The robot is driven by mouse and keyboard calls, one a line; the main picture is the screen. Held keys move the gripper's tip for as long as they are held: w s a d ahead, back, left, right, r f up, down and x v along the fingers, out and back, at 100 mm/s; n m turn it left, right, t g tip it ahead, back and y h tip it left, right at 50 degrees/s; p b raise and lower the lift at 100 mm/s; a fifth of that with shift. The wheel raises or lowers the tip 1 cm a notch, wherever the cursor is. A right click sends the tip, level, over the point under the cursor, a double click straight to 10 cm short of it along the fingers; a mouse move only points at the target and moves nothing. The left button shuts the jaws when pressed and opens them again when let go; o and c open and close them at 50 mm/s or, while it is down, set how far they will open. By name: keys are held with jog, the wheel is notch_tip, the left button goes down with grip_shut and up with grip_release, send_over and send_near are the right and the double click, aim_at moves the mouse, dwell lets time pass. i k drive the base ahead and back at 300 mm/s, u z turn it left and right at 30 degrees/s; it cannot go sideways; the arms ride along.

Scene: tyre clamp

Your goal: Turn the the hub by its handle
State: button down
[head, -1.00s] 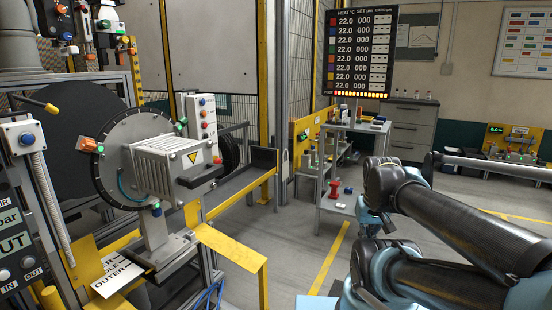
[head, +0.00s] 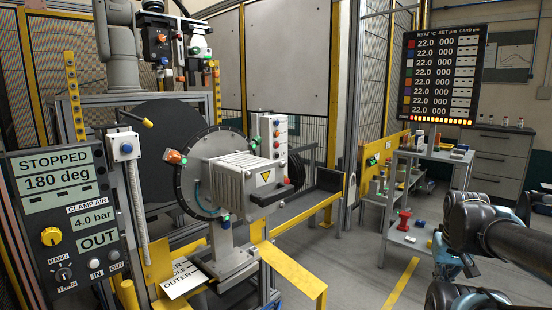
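A large dark round disc (head: 165,150) stands upright at the left of the machine. A short dark bar with a yellow end (head: 147,122) sticks out at its upper left; it looks like a handle, but I cannot tell for sure that it is fixed to the disc. In front is a dark ring (head: 181,187) with orange and green fittings, around a grey finned housing (head: 236,176). A black bar (head: 270,196) juts from the housing. My arm's black and pale-blue links show at the right edge, far from the machine. My gripper is not visible.
A control panel (head: 62,208) at left reads STOPPED, 180 deg, 4.0 bar, OUT. A yellow rail (head: 293,270) stands before the machine. A shelf trolley (head: 420,200) with small items and a heat display board (head: 440,78) stand right.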

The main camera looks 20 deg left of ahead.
aim_at(219, 174)
jog(key=u, duration=1.6)
